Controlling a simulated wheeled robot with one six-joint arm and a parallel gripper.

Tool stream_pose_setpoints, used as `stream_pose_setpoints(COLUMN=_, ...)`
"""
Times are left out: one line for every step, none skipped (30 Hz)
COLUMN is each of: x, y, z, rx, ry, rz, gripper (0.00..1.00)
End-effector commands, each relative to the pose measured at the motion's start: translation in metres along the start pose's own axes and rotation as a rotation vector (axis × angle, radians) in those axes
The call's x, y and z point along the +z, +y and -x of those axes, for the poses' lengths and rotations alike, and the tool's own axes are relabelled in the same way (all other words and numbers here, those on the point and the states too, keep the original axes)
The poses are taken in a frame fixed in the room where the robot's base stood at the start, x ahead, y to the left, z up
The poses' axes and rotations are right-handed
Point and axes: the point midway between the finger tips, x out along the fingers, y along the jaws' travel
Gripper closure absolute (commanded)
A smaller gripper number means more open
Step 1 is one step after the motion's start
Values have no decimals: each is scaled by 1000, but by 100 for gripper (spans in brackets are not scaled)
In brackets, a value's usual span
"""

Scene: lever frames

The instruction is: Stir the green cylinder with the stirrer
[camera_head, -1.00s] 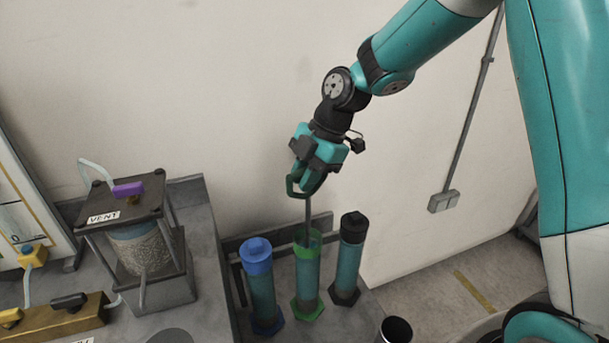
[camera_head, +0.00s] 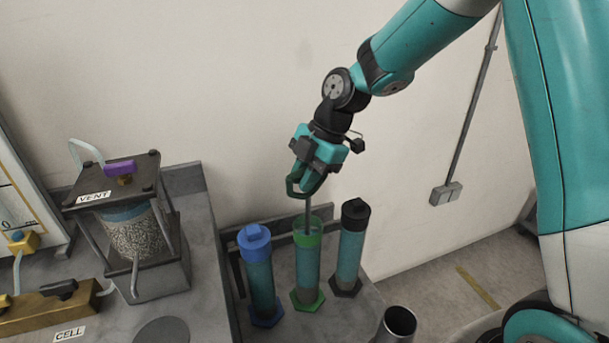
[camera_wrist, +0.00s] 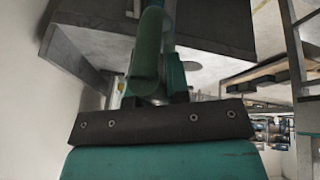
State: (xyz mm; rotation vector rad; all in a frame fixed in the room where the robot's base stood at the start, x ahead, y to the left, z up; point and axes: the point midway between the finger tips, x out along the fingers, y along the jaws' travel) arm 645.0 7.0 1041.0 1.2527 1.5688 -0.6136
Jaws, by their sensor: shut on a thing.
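The green cylinder (camera_head: 308,265) stands upright between the blue-capped cylinder (camera_head: 259,275) and the black-capped cylinder (camera_head: 350,245). Its top is open, with a green collar and a green foot. My gripper (camera_head: 305,188) is above it, shut on the stirrer's green handle (camera_head: 291,186). The grey stirrer rod (camera_head: 308,216) runs down from the gripper into the mouth of the green cylinder. The rod's lower end is hidden inside. In the wrist view the green handle (camera_wrist: 148,50) shows large, and the cylinders cannot be made out.
A vent cell apparatus (camera_head: 135,235) with a purple valve stands on the bench to the left. An open metal cup (camera_head: 398,322) is at the front right. A low dark rail runs behind the cylinders, close to the wall.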

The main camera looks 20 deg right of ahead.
Motion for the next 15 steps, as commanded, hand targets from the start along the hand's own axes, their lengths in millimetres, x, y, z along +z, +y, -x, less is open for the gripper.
stream_pose_setpoints(x=3, y=-1, z=-6, rx=0, ry=0, rz=0, gripper=100)
stream_pose_setpoints(x=3, y=-2, z=-8, rx=0, ry=0, rz=0, gripper=100)
stream_pose_setpoints(x=4, y=-2, z=-11, rx=0, ry=0, rz=0, gripper=100)
stream_pose_setpoints(x=5, y=-3, z=-13, rx=0, ry=0, rz=0, gripper=100)
stream_pose_setpoints(x=6, y=-3, z=-15, rx=0, ry=0, rz=0, gripper=100)
stream_pose_setpoints(x=7, y=-4, z=-17, rx=0, ry=0, rz=0, gripper=100)
stream_pose_setpoints(x=8, y=-4, z=-19, rx=0, ry=0, rz=0, gripper=100)
stream_pose_setpoints(x=9, y=-4, z=-21, rx=0, ry=0, rz=0, gripper=100)
stream_pose_setpoints(x=10, y=-5, z=-24, rx=0, ry=0, rz=0, gripper=100)
stream_pose_setpoints(x=10, y=-5, z=-25, rx=0, ry=0, rz=0, gripper=100)
stream_pose_setpoints(x=11, y=-6, z=-27, rx=0, ry=0, rz=0, gripper=100)
stream_pose_setpoints(x=12, y=-6, z=-30, rx=0, ry=0, rz=0, gripper=100)
stream_pose_setpoints(x=13, y=-6, z=-32, rx=0, ry=0, rz=0, gripper=100)
stream_pose_setpoints(x=14, y=-7, z=-34, rx=0, ry=0, rz=0, gripper=100)
stream_pose_setpoints(x=15, y=-7, z=-35, rx=0, ry=0, rz=0, gripper=100)
